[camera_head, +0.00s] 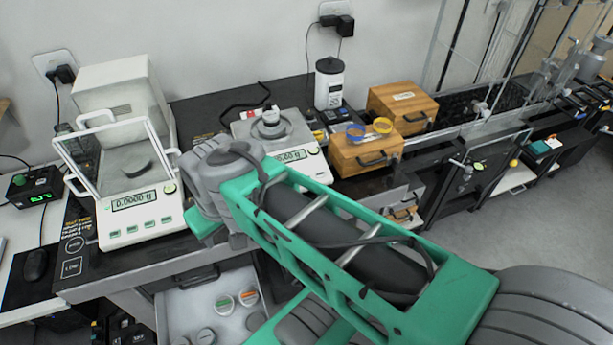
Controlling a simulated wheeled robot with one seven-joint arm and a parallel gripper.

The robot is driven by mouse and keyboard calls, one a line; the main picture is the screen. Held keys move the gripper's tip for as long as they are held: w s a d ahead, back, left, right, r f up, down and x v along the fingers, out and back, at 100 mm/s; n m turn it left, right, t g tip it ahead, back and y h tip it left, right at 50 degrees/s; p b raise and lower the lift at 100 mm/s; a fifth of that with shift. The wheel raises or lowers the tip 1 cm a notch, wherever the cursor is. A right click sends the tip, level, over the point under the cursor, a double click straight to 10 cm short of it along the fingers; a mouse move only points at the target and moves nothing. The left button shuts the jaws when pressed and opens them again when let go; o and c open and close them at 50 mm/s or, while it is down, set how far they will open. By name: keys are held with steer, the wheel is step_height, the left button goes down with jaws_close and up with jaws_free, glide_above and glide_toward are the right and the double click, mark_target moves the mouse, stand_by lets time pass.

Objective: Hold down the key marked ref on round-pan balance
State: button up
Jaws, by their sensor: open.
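An open-topped white balance (317,161) with a grey pan stands on the dark bench at centre. A small round weight-like object (270,115) sits on its pan. Its lit display (290,156) is partly covered by my arm, so I cannot read it fully. Its front keys are mostly hidden, and I cannot find one marked ref. Another white balance (145,218) with a glass draft shield stands at left. It has a round pan (136,166) inside, a display reading 0.0000 g and several green keys. My gripper is not visible; my green and grey arm crosses the front.
A white cylindrical device (329,84) stands behind. An open drawer (180,300) below holds several round items. A glass-fronted enclosure (480,60) is at right.

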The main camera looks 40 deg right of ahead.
steer(key=shift+c, duration=0.3)
jaws_close()
stand_by(0.3)
stand_by(1.2)
